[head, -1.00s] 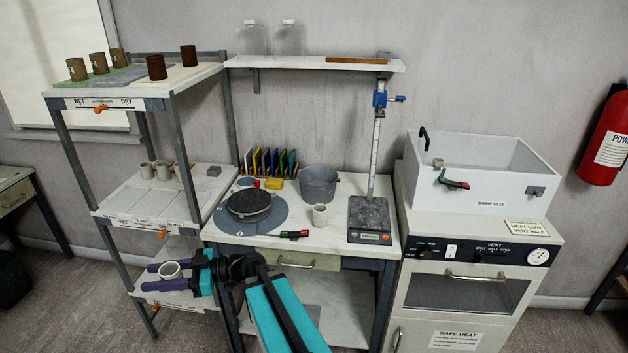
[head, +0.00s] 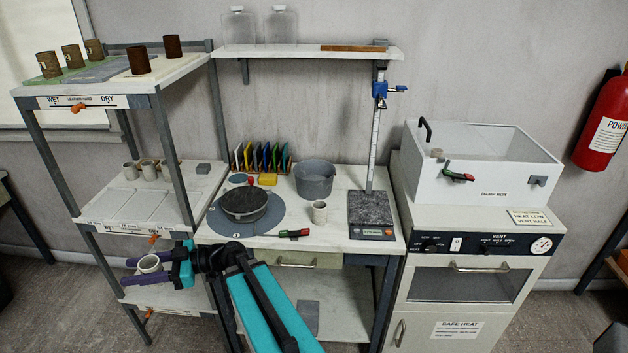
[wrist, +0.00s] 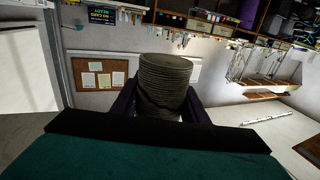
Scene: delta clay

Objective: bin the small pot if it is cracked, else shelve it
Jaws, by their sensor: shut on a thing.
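My gripper (head: 148,268) is shut on a small pale pot (head: 149,263), left of the workbench and in front of the shelf rack's lower level. In the wrist view the held pot (wrist: 165,85) fills the middle between the fingers, with a ridged, grey-brown wall. I cannot tell from these views whether it is cracked. The shelf rack (head: 125,227) stands at the left; its middle shelf holds several small pale pots (head: 149,169) at the back, and its front panels are clear. Its top shelf holds several brown pots (head: 72,56). No bin can be made out with certainty.
The workbench holds a wheel (head: 244,202), a grey bucket (head: 314,179), another small pot (head: 319,211) and a scale (head: 371,213). A white damp box (head: 491,170) sits on the cabinet at right. The rack's posts stand close to my gripper.

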